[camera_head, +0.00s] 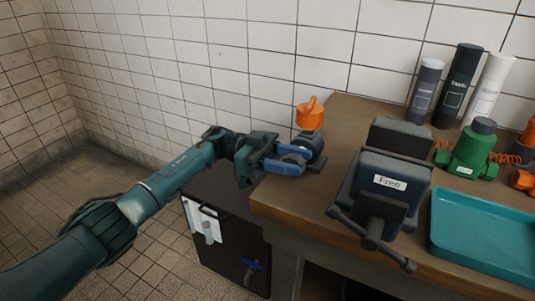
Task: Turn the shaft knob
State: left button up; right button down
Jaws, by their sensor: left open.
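The orange knob (310,115) with a raised grip on top sits on a dark grey shaft housing (313,146) at the left end of the workbench. My left gripper (295,160) reaches in from the left, with blue pads on its fingers. It is open, beside the dark housing and below the orange knob. Nothing shows held in it. The fingers partly cover the housing, and I cannot tell if they touch it. My right gripper is not in view.
A dark vise (392,178) labelled "Free" stands on the wooden workbench (345,125). A teal tray (470,262), a green device (473,152) with orange coils and several bottles (456,85) are at the right. A dark cabinet (228,255) stands below my arm.

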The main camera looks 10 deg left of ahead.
pick_arm(q)
jog(key=b+v, duration=0.3)
jog(key=v, duration=0.8)
jog(key=shift+a, duration=0.3)
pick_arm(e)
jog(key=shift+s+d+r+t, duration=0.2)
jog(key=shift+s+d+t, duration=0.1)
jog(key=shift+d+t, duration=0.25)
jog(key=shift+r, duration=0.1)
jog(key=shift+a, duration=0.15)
pick_arm(q)
jog(key=shift+y, duration=0.5)
jog(key=x, duration=0.7)
jog(key=r+b+x, duration=0.1)
jog(key=x, duration=0.3)
jog(key=shift+w, duration=0.15)
jog(key=shift+d, duration=0.5)
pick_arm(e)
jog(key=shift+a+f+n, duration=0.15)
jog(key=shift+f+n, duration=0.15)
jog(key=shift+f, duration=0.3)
